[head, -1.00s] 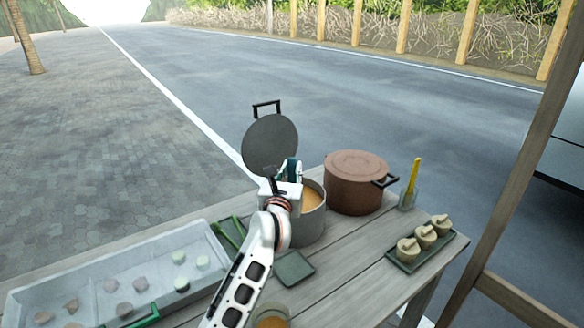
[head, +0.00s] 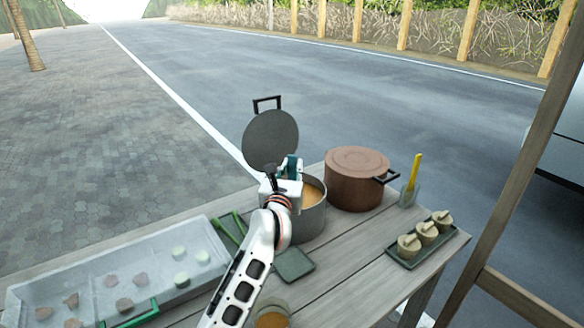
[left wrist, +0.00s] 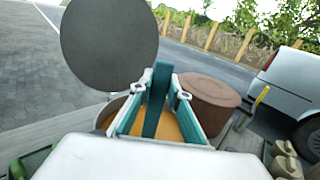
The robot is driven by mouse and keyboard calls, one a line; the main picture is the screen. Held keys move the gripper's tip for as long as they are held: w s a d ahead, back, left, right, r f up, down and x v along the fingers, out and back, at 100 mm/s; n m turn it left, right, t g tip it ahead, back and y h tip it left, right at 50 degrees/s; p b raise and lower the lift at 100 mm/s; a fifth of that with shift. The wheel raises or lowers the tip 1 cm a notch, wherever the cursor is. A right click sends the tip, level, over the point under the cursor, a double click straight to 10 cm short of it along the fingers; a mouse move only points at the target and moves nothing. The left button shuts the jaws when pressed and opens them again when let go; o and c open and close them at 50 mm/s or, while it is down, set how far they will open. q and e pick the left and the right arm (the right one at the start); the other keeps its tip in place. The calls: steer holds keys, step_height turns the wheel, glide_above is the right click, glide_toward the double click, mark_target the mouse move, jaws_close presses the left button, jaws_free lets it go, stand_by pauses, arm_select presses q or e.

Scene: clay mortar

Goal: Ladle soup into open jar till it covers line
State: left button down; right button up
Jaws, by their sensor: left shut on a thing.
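A grey pot (head: 312,222) of orange soup (head: 312,196) stands on the wooden table, its round lid (head: 271,140) raised behind it. My left gripper (head: 291,168) is over the pot. In the left wrist view its teal fingers close on a dark teal upright handle (left wrist: 157,100), apparently the ladle's. The ladle's bowl is hidden. The open glass jar (head: 287,303) stands at the bottom of the head view with orange soup (head: 271,320) inside. The picture's edge and my arm partly cut it off, and I cannot make out its line. My right gripper is not in view.
A brown lidded pot (head: 357,178) stands right of the soup pot. Nearby are a cup with a yellow-handled tool (head: 414,175), a tray of wrapped pieces (head: 402,257), a small dark green square (head: 294,264), green tongs (head: 229,231) and a long grey bin (head: 40,276).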

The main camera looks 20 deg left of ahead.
mark_target(292, 156)
arm_select(q)
steer(key=shift+r, duration=0.15)
steer(key=shift+r+p, duration=1.05)
steer(key=shift+r, duration=0.3)
steer(key=shift+r+p, duration=0.65)
steer(key=shift+r, duration=0.15)
steer(key=shift+r+p, duration=1.5)
steer(key=shift+r, duration=0.3)
steer(key=shift+r+p, duration=0.45)
steer(key=shift+r, duration=0.35)
steer(key=shift+r+p, duration=0.65)
steer(key=shift+p, duration=0.2)
steer(key=shift+f, duration=0.15)
